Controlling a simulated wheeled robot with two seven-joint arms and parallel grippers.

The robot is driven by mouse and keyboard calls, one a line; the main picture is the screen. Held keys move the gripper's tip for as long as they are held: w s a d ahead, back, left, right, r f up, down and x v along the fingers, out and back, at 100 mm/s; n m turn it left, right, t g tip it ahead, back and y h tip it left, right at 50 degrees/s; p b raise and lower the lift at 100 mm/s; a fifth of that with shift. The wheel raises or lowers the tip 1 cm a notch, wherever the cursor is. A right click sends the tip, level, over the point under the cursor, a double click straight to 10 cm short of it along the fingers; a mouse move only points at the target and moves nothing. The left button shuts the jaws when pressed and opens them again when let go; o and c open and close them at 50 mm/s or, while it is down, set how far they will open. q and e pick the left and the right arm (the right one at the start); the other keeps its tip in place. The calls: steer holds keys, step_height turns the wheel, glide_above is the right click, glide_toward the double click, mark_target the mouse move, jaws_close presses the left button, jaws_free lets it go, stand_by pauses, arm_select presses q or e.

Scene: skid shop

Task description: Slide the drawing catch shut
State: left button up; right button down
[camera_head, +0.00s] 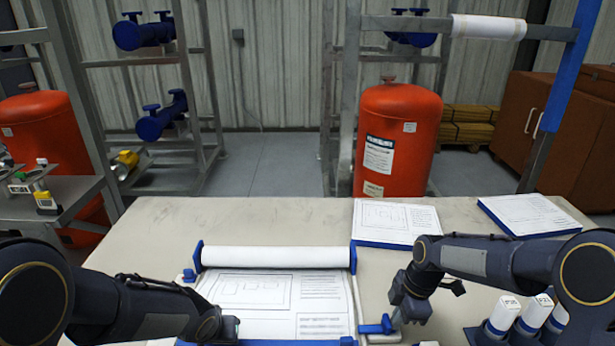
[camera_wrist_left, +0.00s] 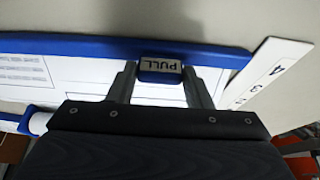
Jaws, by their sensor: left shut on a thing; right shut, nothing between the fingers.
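A drawing sheet (camera_head: 255,292) lies on a blue-framed board on the table, below a white paper roll (camera_head: 277,256) held between blue end brackets. A blue catch (camera_head: 377,327) with an upright knob sits at the board's near right corner. My right gripper (camera_head: 402,319) points down just right of this catch, shut and empty; I cannot tell if it touches it. In the left wrist view, my left gripper (camera_wrist_left: 160,88) is shut on a blue tab marked PULL (camera_wrist_left: 160,65) at the board's edge. In the head view its fingers are hidden.
Two drawing pads (camera_head: 395,222) (camera_head: 530,215) lie at the table's far right. The table's left part (camera_head: 150,235) is clear. A red tank (camera_head: 397,140) stands behind.

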mark_target(379, 327)
arm_select(q)
steer(key=shift+s+f, duration=0.15)
steer(key=shift+s, duration=0.05)
arm_select(e)
steer(key=shift+a, duration=1.6)
step_height(379, 327, up, 9)
stand_by(1.2)
arm_select(q)
steer(key=shift+w, duration=0.3)
stand_by(0.5)
steer(key=o, duration=0.9)
steer(key=shift+w, duration=0.1)
